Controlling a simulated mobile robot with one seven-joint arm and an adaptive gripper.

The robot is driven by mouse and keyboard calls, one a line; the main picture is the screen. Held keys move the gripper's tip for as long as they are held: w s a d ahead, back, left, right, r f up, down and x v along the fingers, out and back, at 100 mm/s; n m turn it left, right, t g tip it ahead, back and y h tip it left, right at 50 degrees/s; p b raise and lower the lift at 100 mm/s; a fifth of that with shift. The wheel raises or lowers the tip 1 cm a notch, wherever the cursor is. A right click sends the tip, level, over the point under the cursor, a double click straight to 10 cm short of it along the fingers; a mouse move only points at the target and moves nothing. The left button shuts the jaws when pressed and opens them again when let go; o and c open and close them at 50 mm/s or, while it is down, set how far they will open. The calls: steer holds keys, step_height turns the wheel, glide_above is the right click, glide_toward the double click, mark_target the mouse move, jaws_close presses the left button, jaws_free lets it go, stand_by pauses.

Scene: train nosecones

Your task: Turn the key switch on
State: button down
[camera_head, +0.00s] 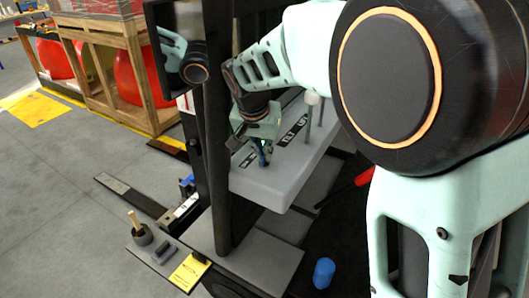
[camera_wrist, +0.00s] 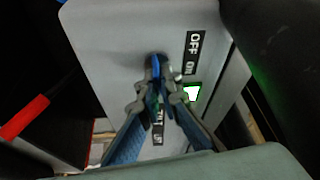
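The key switch (camera_wrist: 156,58) is a small dark fitting on the face of a grey control box (camera_wrist: 110,35), beside a black label (camera_wrist: 193,52) reading OFF and ON. My gripper (camera_wrist: 154,76) has its blue-padded fingertips drawn together at the switch, which they largely cover. The fingers look shut on it, but the key's exact angle is hidden. A green-lit square (camera_wrist: 192,92) shows just below the ON end of the label. In the head view my gripper (camera_head: 263,158) reaches down onto the top of the grey box (camera_head: 285,195).
Two lever rods with pale knobs, one knob (camera_head: 312,98), stand on the box's far side. A black post (camera_head: 215,130) rises close to the left of my gripper. A red handle (camera_head: 363,177) and a blue cylinder (camera_head: 324,272) are to the right and below.

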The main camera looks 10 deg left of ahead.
stand_by(0.3)
steer(key=c, duration=2.2)
jaws_free()
steer(key=shift+o, duration=0.2)
steer(key=v, duration=1.2)
steer(key=shift+w+r, duration=0.15)
